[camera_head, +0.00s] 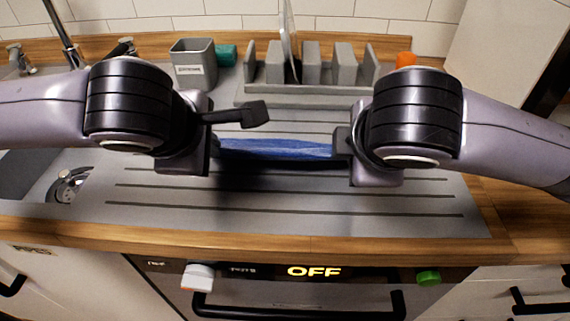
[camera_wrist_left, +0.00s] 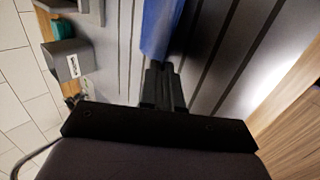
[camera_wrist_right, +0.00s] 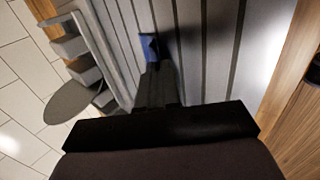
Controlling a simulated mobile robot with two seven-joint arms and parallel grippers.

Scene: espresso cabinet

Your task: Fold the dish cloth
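The blue dish cloth (camera_head: 275,148) shows as a narrow strip over the grey grooved drainboard, between my two grippers. In the left wrist view the cloth (camera_wrist_left: 160,28) runs up from the fingertips. My left gripper (camera_head: 255,112) has its fingers close together and looks shut; in the head view a gap shows between its fingertip and the cloth. My right gripper (camera_head: 341,141) covers the cloth's right end. Its fingers (camera_wrist_right: 155,80) are close together, and a small blue end of the cloth (camera_wrist_right: 149,46) shows at their tips. Whether they pinch it is hidden.
A grey rack (camera_head: 310,95) stands behind, with a grey container (camera_head: 192,62) and a green item (camera_head: 226,55) to its left. The sink and faucet are at the left. The drainboard (camera_head: 290,205) is clear in front, above the oven with its "OFF" display (camera_head: 314,271).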

